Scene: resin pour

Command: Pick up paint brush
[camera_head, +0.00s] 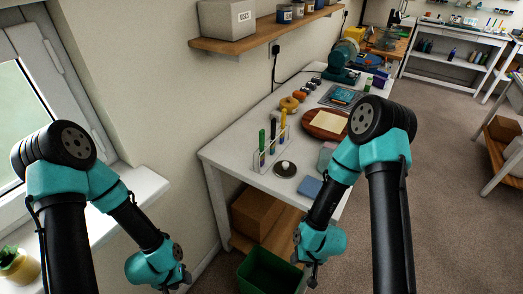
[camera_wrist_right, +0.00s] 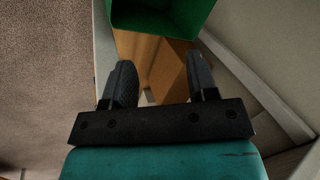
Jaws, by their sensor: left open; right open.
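No paint brush can be made out for certain. A clear rack (camera_head: 273,150) on the white table holds upright slim items: a green one (camera_head: 262,141), a dark blue one (camera_head: 272,131) and a yellow one (camera_head: 283,120). I cannot tell whether one is a brush. My left gripper (camera_head: 184,281) is low at the bottom of the head view, left of the table, its fingers small and dark. My right gripper (camera_head: 312,278) is low in front of the table, beside the green bin. In the right wrist view its fingers (camera_wrist_right: 161,82) are apart with nothing between them.
The white table (camera_head: 228,153) also bears a round brown board (camera_head: 310,131), a dark disc (camera_head: 285,170) and a blue square (camera_head: 310,187). A wall shelf (camera_head: 262,33) hangs above.

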